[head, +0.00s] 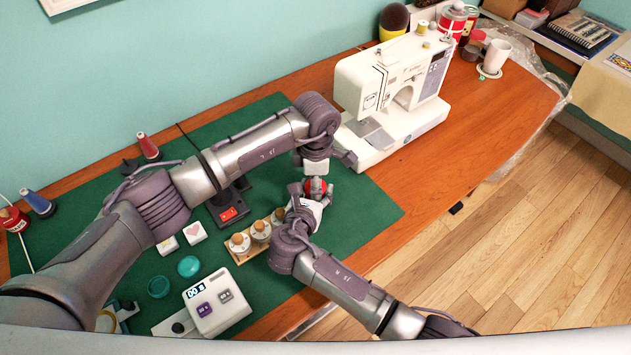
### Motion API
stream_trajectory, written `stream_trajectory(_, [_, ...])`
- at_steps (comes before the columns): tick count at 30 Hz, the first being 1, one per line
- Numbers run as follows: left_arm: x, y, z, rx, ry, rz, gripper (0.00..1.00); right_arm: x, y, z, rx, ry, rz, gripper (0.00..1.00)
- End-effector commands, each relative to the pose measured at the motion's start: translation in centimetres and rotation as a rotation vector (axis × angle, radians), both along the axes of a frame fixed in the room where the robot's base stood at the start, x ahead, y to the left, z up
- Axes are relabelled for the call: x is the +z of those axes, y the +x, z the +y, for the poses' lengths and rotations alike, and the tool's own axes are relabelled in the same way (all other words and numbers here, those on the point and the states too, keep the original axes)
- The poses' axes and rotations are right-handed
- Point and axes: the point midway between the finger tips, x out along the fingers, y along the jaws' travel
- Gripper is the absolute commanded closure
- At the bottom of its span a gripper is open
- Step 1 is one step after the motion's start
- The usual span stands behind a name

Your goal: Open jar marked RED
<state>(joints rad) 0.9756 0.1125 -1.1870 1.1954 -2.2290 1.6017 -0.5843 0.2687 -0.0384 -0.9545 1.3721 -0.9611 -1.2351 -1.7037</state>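A small round red item (316,185), perhaps a red jar or its lid, sits between my two grippers near the front of the sewing machine. Its marking cannot be read and its lower part is hidden. My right gripper (311,191) comes from below with its fingers on either side of the red item, apparently closed on it. My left gripper (318,170) is just above and behind it, its fingers spread apart. Whether it touches the item cannot be told. Several small jars with wooden tops (240,243) stand in a wooden rack to the left.
A white sewing machine (392,92) stands close behind the grippers. The mat's right part is clear.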

Motion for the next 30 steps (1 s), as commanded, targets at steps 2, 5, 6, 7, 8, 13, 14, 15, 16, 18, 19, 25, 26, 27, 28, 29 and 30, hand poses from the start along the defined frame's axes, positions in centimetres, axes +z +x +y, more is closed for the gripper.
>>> stream_trajectory(2, [0.0,0.0,0.0,0.014,-0.001,0.000,0.89,-0.3,-0.1,0.0,0.000,-0.001,0.006,1.00])
stream_trajectory(5, [0.0,0.0,0.0,0.013,-0.001,0.000,0.89,-0.3,-0.1,0.0,0.000,-0.001,0.006,1.00])
stream_trajectory(6, [0.0,0.0,0.0,0.012,-0.001,0.000,0.89,-0.3,-0.1,0.0,0.000,-0.001,0.006,1.00])
stream_trajectory(7, [0.0,0.0,0.0,0.012,-0.001,0.000,0.89,-0.3,-0.1,0.0,0.000,-0.001,0.006,1.00])
stream_trajectory(8, [0.0,0.0,0.0,0.012,-0.001,0.000,0.89,-0.3,-0.1,0.0,0.000,-0.001,0.006,1.00])
stream_trajectory(13, [0.0,0.0,0.0,0.011,0.000,0.000,0.22,-0.3,-0.1,0.0,0.000,-0.001,0.006,1.00])
stream_trajectory(14, [0.0,0.0,0.0,0.011,0.000,0.000,0.22,-0.3,-0.1,0.0,0.000,-0.001,0.006,1.00])
stream_trajectory(15, [0.0,0.0,0.0,0.010,-0.001,0.001,0.22,-0.3,-0.1,0.0,0.000,-0.001,0.007,1.00])
stream_trajectory(16, [0.0,0.0,0.0,0.010,-0.001,0.001,0.22,-0.3,-0.1,0.0,0.000,-0.001,0.007,1.00])
stream_trajectory(18, [0.0,0.0,-0.1,0.009,-0.001,0.001,0.22,-0.3,-0.1,0.0,0.000,-0.001,0.007,1.00])
stream_trajectory(19, [0.0,0.0,-0.1,0.009,-0.001,0.001,0.22,-0.3,-0.2,0.0,0.000,-0.001,0.007,1.00])
stream_trajectory(25, [0.7,0.0,-0.1,0.008,-0.003,0.000,0.22,-0.3,-0.1,0.0,0.000,-0.001,0.007,1.00])
stream_trajectory(26, [1.0,0.0,-0.1,0.008,-0.003,0.000,0.22,-0.3,-0.1,0.0,0.000,-0.001,0.007,1.00])
stream_trajectory(27, [1.5,0.0,-0.1,0.008,-0.004,0.000,0.22,-0.3,-0.1,0.0,0.001,-0.001,0.007,1.00])
stream_trajectory(28, [1.9,0.0,-0.1,0.008,-0.004,-0.001,0.22,-0.3,-0.2,0.0,0.001,-0.001,0.007,1.00])
stream_trajectory(29, [2.4,0.0,-0.1,0.008,-0.004,-0.002,0.22,-0.3,-0.2,0.0,0.001,-0.001,0.007,1.00])
stream_trajectory(30, [3.0,0.0,-0.1,0.007,-0.004,-0.002,0.22,-0.3,-0.1,0.0,0.001,-0.001,0.007,1.00])
